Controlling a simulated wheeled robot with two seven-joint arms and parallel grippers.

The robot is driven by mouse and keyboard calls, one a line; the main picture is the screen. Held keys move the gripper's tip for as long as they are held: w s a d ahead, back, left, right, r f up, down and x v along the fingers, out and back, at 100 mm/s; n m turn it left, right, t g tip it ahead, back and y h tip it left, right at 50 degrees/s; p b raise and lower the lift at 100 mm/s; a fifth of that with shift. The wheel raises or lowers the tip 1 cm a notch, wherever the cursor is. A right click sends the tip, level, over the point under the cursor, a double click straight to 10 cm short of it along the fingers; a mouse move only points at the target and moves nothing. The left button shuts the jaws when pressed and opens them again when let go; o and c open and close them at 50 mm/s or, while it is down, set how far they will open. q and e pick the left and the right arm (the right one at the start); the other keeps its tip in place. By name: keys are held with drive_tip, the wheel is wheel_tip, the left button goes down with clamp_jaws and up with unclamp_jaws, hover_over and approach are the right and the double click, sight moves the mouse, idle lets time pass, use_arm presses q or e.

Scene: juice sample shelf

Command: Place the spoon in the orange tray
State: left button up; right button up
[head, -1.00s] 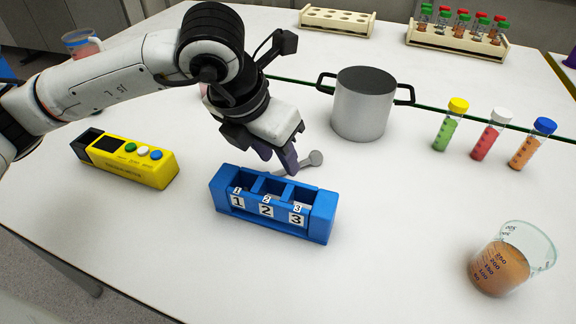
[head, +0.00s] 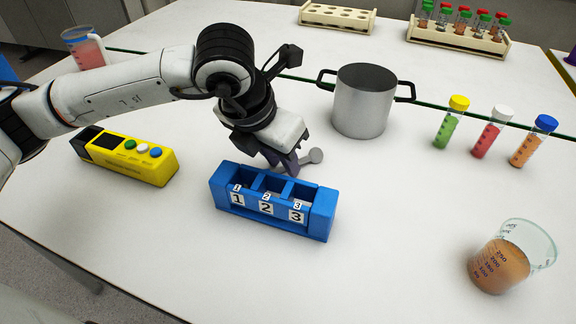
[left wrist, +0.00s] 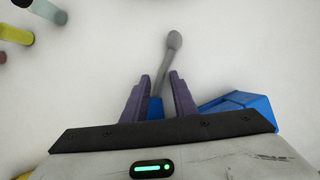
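A grey spoon (head: 313,156) lies on the white table just behind the blue numbered rack; its rounded end shows beyond my left gripper (head: 285,168). In the left wrist view the spoon (left wrist: 172,48) runs down between the two purple fingers of my left gripper (left wrist: 160,88). The fingers are apart, one on each side of the handle, with a gap beside it. The near end of the spoon is hidden. No orange tray shows in these frames. My right gripper is not in view.
The blue rack (head: 268,226) stands close in front of my left gripper. A yellow device (head: 150,172) is at left and a metal pot (head: 361,112) behind right. The front table is clear.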

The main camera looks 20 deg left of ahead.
use_arm(q)
clamp_jaws()
